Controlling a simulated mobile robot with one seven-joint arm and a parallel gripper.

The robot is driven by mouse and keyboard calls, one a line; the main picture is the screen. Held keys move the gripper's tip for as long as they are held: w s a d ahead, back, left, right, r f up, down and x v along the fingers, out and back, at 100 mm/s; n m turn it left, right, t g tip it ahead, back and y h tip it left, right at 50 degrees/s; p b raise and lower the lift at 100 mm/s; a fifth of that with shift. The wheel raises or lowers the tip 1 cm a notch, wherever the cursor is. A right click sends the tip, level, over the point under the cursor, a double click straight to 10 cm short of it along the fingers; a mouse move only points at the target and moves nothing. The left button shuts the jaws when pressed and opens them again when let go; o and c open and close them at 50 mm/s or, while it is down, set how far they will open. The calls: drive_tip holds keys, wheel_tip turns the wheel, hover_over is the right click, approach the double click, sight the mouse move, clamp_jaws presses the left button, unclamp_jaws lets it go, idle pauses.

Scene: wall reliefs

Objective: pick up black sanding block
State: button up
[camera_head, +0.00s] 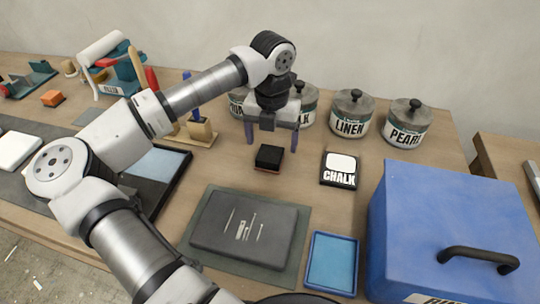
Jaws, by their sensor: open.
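The black sanding block (269,156) lies on the wooden workbench, right of the picture's middle line's left side. It is a small black block with a reddish-brown layer at its lower edge. My gripper (271,148) hangs down over it, pointing at the bench. Its two dark fingers are spread apart, one to the left and one to the right of the block, and hold nothing. The fingertips look slightly higher than or behind the block; the exact gap is hard to tell from this view.
Paint tins labelled LINEN (350,115) and PEARL (406,124) stand behind. A CHALK card (339,170) lies to the right. A grey pad with small tools (245,226), a blue tray (332,262) and a large blue box (455,220) are in front.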

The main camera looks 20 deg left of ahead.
sight(270, 152)
drive_tip(key=shift+s+a+f+p, duration=0.1)
drive_tip(key=shift+f+p, duration=0.6)
drive_tip(key=shift+f, duration=1.6)
drive_tip(key=c, duration=1.1)
drive_tip(key=shift+r, duration=0.1)
wheel_tip(270, 152, up, 20)
drive_tip(key=b, duration=0.3)
drive_tip(key=o, duration=0.5)
drive_tip(key=c, duration=0.4)
drive_tip(key=shift+o, duration=0.2)
drive_tip(key=shift+f, duration=0.2)
